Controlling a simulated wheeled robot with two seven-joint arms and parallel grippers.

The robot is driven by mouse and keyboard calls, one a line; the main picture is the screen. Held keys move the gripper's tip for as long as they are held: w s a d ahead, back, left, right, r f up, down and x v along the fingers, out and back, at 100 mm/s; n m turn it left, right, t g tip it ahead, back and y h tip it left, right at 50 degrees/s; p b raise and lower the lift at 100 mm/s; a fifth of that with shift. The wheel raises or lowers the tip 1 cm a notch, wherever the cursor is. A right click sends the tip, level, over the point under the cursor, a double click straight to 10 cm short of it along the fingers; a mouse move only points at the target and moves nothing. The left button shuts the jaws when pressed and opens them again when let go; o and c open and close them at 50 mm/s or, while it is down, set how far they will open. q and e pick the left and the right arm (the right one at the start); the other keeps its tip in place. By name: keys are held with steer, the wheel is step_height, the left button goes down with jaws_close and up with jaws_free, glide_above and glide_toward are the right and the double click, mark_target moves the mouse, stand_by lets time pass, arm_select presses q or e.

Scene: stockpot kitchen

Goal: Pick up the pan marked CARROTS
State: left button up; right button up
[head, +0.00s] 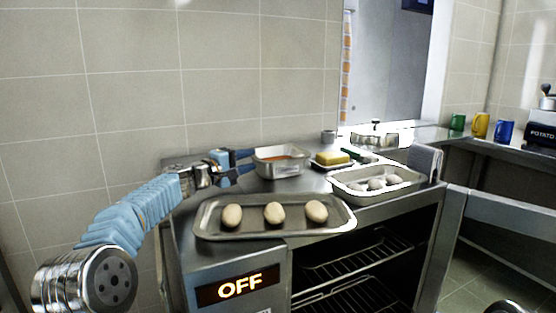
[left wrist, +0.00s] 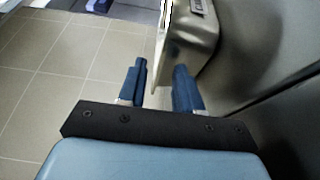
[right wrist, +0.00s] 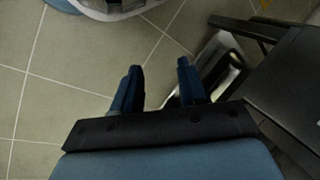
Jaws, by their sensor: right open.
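A steel pan (head: 283,160) with orange-red contents stands at the back left of the steel top. No marking on it is readable in the head view. My left gripper (head: 246,162) is at its left end, with fingers apart. My right gripper (right wrist: 160,85) is open and empty above the tiled floor, outside the head view.
A tray (head: 210,230) with three potato-like lumps lies in front of the pan. Another tray (head: 345,190) with pale lumps, a yellow block (head: 332,158) and a lidded pot (head: 375,137) stand to the right. Below is an open oven (head: 350,275) with racks; its panel reads OFF.

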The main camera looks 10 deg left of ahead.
arm_select(q)
steer(key=shift+w+d, duration=0.15)
steer(key=shift+w, duration=0.05)
jaws_close()
stand_by(1.2)
steer(key=shift+r, duration=0.15)
